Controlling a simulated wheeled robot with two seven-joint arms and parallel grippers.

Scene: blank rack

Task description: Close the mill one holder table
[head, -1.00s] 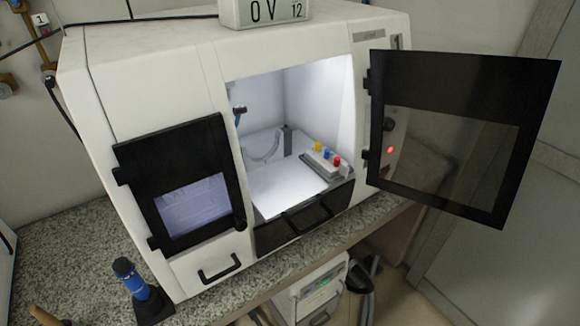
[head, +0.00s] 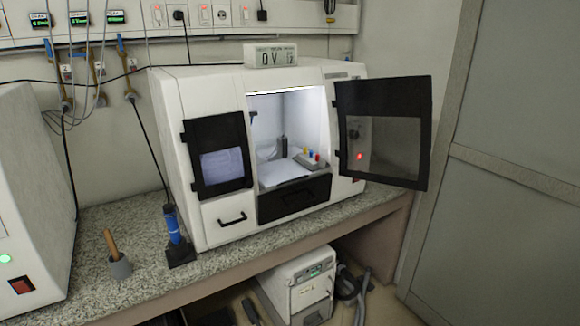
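The white mill (head: 222,90) stands on the counter in the head view. Its right-hand black-framed door (head: 386,172) is swung wide open to the right. Inside the lit chamber is a pale flat table (head: 284,174), with a small holder block (head: 309,163) bearing yellow, blue and red pieces at its right. I cannot tell whether the table is slid out past the front. The mill's left black-framed door (head: 218,156) is shut. Neither of my grippers is in view.
A display box (head: 270,56) sits on the mill. A blue-handled tool (head: 173,224) and a wooden-handled pestle in a cup (head: 117,256) stand on the speckled counter (head: 165,285). Another white machine (head: 35,190) is at left. A vacuum unit (head: 302,282) stands below the counter.

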